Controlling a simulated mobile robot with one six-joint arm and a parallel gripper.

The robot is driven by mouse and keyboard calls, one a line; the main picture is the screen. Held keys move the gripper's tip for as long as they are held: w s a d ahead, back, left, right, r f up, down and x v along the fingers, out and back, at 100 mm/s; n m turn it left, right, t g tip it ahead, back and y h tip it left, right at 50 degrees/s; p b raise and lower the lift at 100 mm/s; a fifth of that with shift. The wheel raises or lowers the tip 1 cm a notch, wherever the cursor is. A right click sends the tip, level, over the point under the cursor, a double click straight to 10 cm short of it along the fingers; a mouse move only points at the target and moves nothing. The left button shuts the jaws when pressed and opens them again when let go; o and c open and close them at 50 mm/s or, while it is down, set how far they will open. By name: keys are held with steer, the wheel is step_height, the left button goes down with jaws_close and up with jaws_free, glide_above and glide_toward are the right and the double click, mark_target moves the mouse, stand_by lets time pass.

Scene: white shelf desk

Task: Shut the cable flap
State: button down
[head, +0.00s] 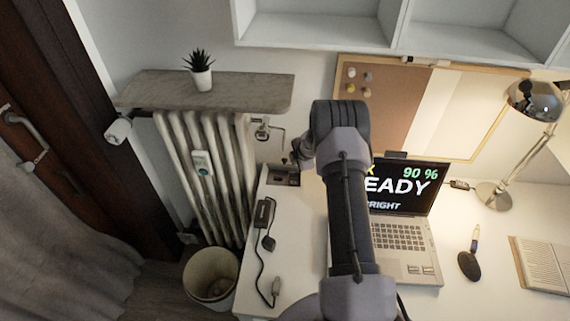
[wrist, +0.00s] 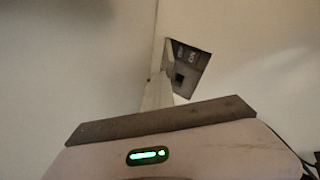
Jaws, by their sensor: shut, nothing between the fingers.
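In the head view, a dark grey fitting (head: 283,176), which looks like the cable flap's place, sits at the back left corner of the white desk. In the wrist view, a dark panel (wrist: 190,66) with small pale lettering and a dark square shows just past my gripper. How far the flap stands open is not clear. My gripper (head: 296,155) is small and partly hidden by my arm, just above the fitting. In the wrist view, the shut, empty fingertips (wrist: 158,90) are close to the panel's left edge; whether they touch it I cannot tell.
A black adapter with a cable (head: 264,214) lies in front of the fitting. The laptop (head: 400,237) stands to the right, partly behind my arm. A radiator (head: 205,165) is left of the desk, with a bin (head: 210,277) below. A lamp (head: 533,100) stands at the right.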

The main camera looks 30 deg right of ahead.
steer(key=shift+s+a+f+b, duration=0.2)
steer(key=shift+s+f+b, duration=0.2)
steer(key=shift+f+b, duration=0.35)
step_height(320, 180, up, 8)
steer(key=p, duration=0.8)
steer(key=shift+w+f+p, duration=0.15)
steer(key=shift+f+p, duration=0.1)
steer(key=shift+p, duration=0.05)
steer(key=p+v, duration=0.3)
steer(key=v, duration=1.4)
steer(key=shift+r+p, duration=0.25)
steer(key=shift+p, duration=0.05)
